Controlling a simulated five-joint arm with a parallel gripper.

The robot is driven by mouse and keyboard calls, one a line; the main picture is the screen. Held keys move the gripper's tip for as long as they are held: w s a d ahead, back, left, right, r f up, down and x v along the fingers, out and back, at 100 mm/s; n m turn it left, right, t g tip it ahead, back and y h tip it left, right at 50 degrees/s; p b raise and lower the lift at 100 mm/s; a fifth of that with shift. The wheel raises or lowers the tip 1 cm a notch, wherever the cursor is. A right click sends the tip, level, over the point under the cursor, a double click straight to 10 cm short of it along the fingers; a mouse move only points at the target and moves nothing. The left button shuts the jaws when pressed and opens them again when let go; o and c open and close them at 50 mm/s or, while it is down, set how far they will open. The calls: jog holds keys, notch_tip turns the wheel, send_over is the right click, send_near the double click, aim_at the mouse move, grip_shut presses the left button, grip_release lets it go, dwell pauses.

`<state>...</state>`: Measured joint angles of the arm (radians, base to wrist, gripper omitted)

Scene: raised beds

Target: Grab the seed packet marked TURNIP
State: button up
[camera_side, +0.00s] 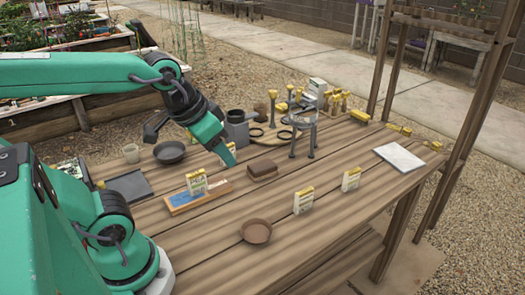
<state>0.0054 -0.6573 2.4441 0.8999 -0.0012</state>
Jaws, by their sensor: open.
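Small pale seed packets with yellow tops stand upright on the wooden table (215,228). One packet (196,182) is at the blue-and-wood tray (184,202), left of centre. Another packet (303,200) stands near the front, and a third packet (351,179) stands to its right. Their print is too small to read, so I cannot tell which is marked TURNIP. My gripper (226,152) is open and points down above the table's middle, behind and right of the tray packet. A pale shape beside its fingers is partly hidden and may be another packet.
A brown bowl (256,232) is at the front and a dark pan (170,152) at the left. A white sheet (399,157) lies at the right. Tools crowd the back; the front right boards are mostly clear.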

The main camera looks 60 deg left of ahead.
jog(key=w+f+g, duration=0.1)
jog(key=w, duration=0.6)
jog(key=g, duration=0.4)
send_over(304, 199)
jog(key=shift+m, duration=0.3)
jog(key=f, duration=1.4)
jog(key=shift+s+a+f, duration=0.1)
jog(key=shift+a+f, duration=0.05)
jog(key=shift+a, duration=0.2)
jog(key=shift+w+d+f, duration=0.1)
jog(key=shift+w+f, duration=0.15)
jog(key=shift+f, duration=0.3)
jog(key=shift+w+a+f, duration=0.1)
jog(key=shift+w+f, duration=0.05)
jog(key=shift+f, duration=1.8)
jog(key=shift+w+a+f, duration=0.1)
jog(key=shift+f, duration=1.85)
grip_shut()
